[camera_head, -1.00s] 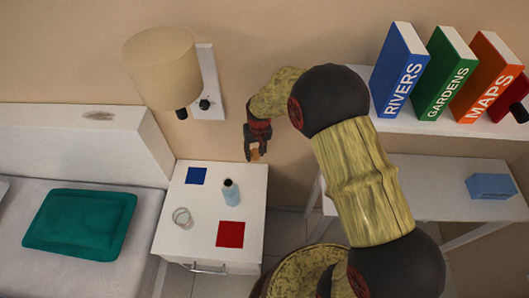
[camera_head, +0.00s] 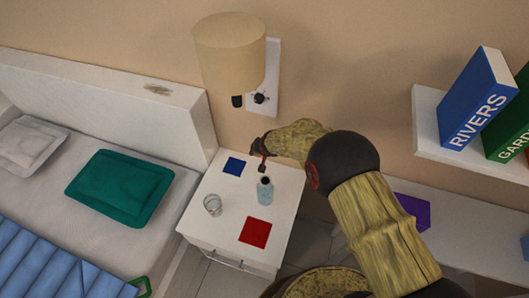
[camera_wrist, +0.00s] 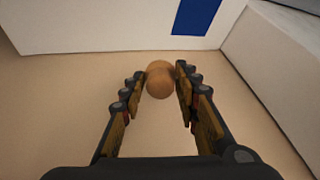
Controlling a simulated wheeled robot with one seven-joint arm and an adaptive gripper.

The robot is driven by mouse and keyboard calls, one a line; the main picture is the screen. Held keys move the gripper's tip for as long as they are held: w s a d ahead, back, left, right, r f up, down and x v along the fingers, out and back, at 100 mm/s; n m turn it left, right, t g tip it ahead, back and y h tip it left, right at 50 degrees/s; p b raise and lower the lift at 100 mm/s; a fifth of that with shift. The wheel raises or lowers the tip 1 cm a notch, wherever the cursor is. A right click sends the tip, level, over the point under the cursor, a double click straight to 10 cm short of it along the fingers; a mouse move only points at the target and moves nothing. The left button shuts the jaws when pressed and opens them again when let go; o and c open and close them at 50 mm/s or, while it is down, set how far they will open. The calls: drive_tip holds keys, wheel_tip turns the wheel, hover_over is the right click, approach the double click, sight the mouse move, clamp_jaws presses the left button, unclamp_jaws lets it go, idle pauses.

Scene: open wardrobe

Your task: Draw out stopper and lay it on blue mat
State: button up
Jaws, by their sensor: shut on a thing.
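My gripper (camera_head: 263,160) is over the back part of the white bedside table, just behind the bottle in the head view. In the wrist view my gripper (camera_wrist: 161,78) is shut on the round, wood-brown stopper (camera_wrist: 159,82), held between the fingertips. The pale blue bottle (camera_head: 265,191) stands upright on the table, its dark open mouth showing. The blue mat (camera_head: 234,166) lies bare at the table's back left, to the left of my gripper. It also shows at the top of the wrist view (camera_wrist: 196,14). The stopper is not clear in the head view.
A clear glass (camera_head: 212,205) and a red mat (camera_head: 255,232) are on the same table (camera_head: 222,232). A wall lamp (camera_head: 230,50) hangs above its back. The bed is to the left; a bookshelf (camera_head: 490,166) is to the right.

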drive_tip(key=a+f+m+t+b, duration=0.1)
drive_tip(key=a+f+t, duration=0.15)
drive_tip(key=a, duration=0.35)
drive_tip(key=a+f+m+t+b, duration=0.1)
drive_tip(key=a+f+t+b, duration=0.15)
drive_tip(key=a, duration=0.35)
drive_tip(key=shift+t, duration=0.3)
drive_tip(key=shift+w+d+f+b, duration=0.15)
drive_tip(key=shift+f+b, duration=0.65)
drive_tip(key=shift+f, duration=0.55)
drive_tip(key=shift+w+f+b, duration=0.15)
drive_tip(key=shift+f+b, duration=0.65)
drive_tip(key=shift+f, duration=0.55)
drive_tip(key=o, duration=1.3)
drive_tip(key=shift+o, duration=0.4)
drive_tip(key=o, duration=0.3)
drive_tip(key=shift+r, duration=0.15)
